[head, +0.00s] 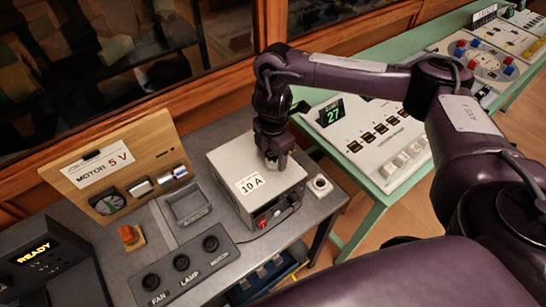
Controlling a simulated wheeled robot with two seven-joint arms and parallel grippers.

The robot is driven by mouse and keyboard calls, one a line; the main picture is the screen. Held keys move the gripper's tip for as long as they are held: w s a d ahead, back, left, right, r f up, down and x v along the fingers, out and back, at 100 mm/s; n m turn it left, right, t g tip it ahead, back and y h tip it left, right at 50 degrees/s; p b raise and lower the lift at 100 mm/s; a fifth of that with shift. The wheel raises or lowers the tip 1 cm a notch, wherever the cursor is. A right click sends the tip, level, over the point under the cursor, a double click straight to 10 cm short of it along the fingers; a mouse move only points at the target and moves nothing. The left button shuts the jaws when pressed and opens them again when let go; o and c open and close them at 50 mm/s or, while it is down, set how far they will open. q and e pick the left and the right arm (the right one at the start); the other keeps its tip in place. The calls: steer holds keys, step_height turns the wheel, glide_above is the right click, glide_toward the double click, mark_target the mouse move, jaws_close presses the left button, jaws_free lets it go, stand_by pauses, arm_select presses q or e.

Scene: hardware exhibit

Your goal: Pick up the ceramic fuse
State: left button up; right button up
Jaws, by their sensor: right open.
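My right gripper (276,160) points down at the top of a light grey metal box (240,168) labelled "10 A". Its jaws are open, and the fingertips are at or just above the box's top near its back right. I cannot clearly make out the ceramic fuse; the gripper hides the part of the box top beneath it. Whether anything lies between the fingers is too small to tell. My left gripper is not in view.
A wooden panel marked "MOTOR 5 V" (104,166) stands left on the grey table. A switch box (182,264) is in front, an orange-knobbed block (130,235) beside it. A small white round piece (320,184) sits right of the metal box. A green table (344,223) stands right.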

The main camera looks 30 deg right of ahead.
steer(key=shift+c, duration=0.4)
steer(key=c, duration=1)
steer(key=shift+r, duration=0.1)
steer(key=shift+r+p, duration=1.6)
steer(key=shift+r, duration=8.35)
